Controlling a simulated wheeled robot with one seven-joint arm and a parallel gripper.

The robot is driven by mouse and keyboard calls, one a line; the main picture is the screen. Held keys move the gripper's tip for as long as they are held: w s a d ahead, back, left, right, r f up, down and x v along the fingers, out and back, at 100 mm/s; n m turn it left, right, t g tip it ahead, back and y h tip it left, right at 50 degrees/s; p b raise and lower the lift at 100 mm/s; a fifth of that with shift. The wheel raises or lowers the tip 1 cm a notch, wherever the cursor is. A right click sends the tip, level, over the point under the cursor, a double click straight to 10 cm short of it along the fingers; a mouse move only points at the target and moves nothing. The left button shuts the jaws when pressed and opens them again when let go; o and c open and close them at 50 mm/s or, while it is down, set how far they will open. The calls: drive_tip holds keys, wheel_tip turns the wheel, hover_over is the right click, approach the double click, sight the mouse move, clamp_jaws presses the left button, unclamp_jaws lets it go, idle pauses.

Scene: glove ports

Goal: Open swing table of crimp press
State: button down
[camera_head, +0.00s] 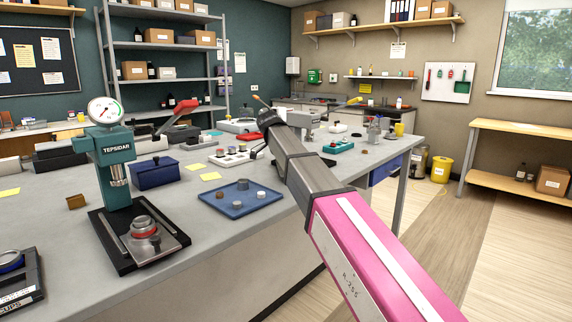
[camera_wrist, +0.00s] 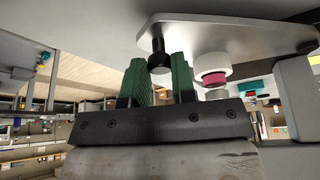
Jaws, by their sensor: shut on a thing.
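In the wrist view the swing table (camera_wrist: 215,35) is a flat grey metal plate with a rounded end. A black knob (camera_wrist: 158,48) sticks out from it near that end. My gripper (camera_wrist: 159,72) has its two green fingers on either side of the knob and is shut on it. A white ring with a pink part (camera_wrist: 211,75) sits on the plate just right of the knob. In the head view a pale grey press (camera_head: 309,119) with a yellow-tipped lever stands beyond my arm. My arm hides the fingertips and part of this press there.
A teal press with a gauge (camera_head: 117,150) stands at the left front of the bench. A blue tray (camera_head: 215,200) with several small pieces lies between it and my arm. A white tray (camera_head: 228,163) with small parts lies left of my wrist.

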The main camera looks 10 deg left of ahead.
drive_tip(key=c, duration=0.9)
unclamp_jaws()
drive_tip(key=shift+c, duration=0.2)
drive_tip(key=v, duration=1)
drive_tip(key=shift+r, duration=0.4)
drive_tip(key=shift+s+a, duration=0.1)
drive_tip(key=shift+a, duration=0.05)
